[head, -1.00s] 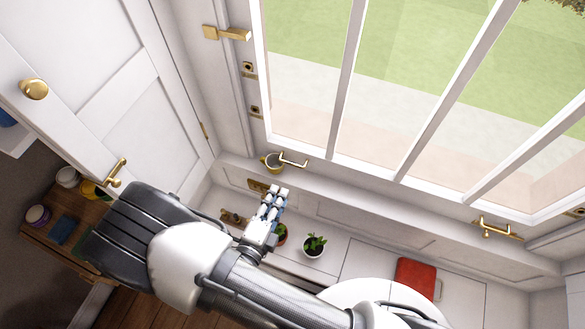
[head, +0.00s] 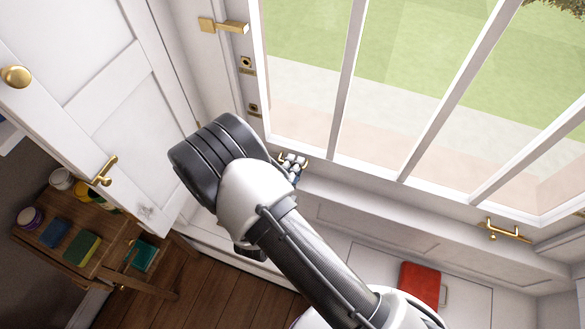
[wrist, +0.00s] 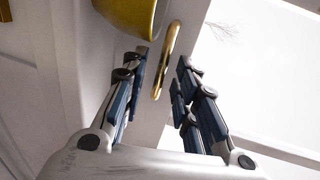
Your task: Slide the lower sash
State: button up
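The lower sash (head: 440,198) is a white-barred window frame on the right of the head view, with grass and paving behind its glass. A brass pull handle (wrist: 167,62) shows upright in the wrist view, and a second one (head: 503,231) is at the right of the bottom rail. My gripper (head: 291,162) is at the left end of the rail in the head view, partly hidden by my arm. In the wrist view my gripper (wrist: 162,68) is open, with the handle between its fingertips. A clear gap shows on the right; contact cannot be told.
A brass latch (head: 222,26) projects from the left jamb. A white cupboard door (head: 110,80) and wooden shelves (head: 105,255) are at left. A red board (head: 420,283) lies below the sill.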

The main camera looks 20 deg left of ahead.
jog(key=shift+c, duration=0.5)
grip_shut()
